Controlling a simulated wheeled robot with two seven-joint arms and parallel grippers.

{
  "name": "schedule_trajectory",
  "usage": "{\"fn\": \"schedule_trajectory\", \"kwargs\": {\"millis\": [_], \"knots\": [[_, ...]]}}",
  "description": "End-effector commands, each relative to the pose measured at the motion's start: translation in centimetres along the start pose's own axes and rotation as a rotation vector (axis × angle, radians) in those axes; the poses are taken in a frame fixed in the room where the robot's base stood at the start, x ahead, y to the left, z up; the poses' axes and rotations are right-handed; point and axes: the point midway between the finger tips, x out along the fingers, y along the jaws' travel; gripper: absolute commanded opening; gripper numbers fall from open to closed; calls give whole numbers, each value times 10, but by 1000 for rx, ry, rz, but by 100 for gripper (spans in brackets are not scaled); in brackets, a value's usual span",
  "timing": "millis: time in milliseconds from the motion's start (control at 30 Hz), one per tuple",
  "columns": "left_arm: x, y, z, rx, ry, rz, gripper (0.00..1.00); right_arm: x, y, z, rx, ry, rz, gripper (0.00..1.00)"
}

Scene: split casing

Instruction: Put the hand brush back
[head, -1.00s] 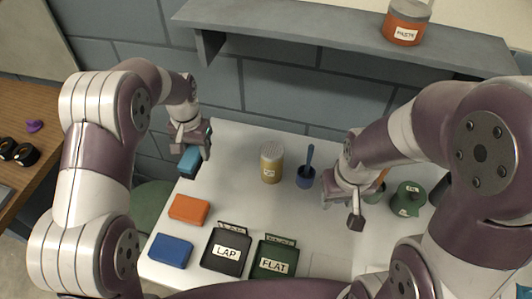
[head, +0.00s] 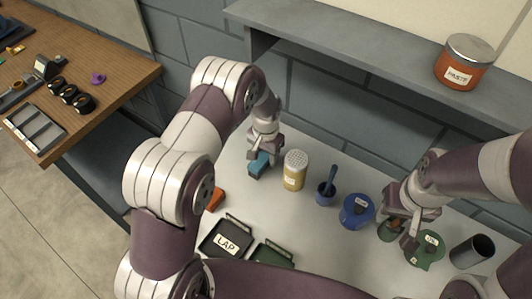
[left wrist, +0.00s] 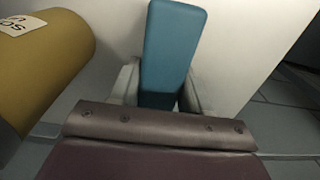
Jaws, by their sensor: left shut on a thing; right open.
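My left gripper (head: 263,153) is shut on a teal block-like thing (head: 258,167), perhaps the hand brush; I see no bristles. It is over the far left part of the white table (head: 325,240), left of a yellow can (head: 294,172). I cannot tell whether the teal thing touches the table. In the left wrist view the teal thing (left wrist: 172,45) stands out between both fingers, with the yellow can (left wrist: 40,70) beside it at the left. My right gripper (head: 405,228) is open near a green lidded pot (head: 426,250), at the right.
A blue cup with a handle (head: 326,192), a blue pot (head: 357,211) and a dark cylinder (head: 473,251) stand on the table. A LAP tray (head: 228,238) is nearer. A grey shelf (head: 370,50) with a paste jar (head: 464,62) overhangs the back. A wooden bench (head: 95,80) is left.

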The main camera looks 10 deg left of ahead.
Motion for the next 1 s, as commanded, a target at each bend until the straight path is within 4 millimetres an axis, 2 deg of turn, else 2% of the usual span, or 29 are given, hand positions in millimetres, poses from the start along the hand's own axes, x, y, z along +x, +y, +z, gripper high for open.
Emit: {"fn": "schedule_trajectory", "kwargs": {"millis": [167, 200, 267, 500, 633, 1000], "knots": [[4, 0, 0, 0, -1, 0, 23, 4, 0, 0, 0, 0, 0, 43], [3, 0, 0, 0, -1, 0, 57, 2, 0, 0, 0, 0, 0, 43], [3, 0, 0, 0, -1, 0, 72, 2, 0, 0, 0, 0, 0, 43], [2, 0, 0, 0, -1, 0, 72, 2, 0, 0, 0, 0, 0, 43], [-6, 0, -1, 0, 2, -1, 72, 3, 0, 0, 0, 0, 0, 43], [-96, 0, 0, 0, 3, -1, 72, 25, 0, 3, 0, 0, 0, 43]]}}
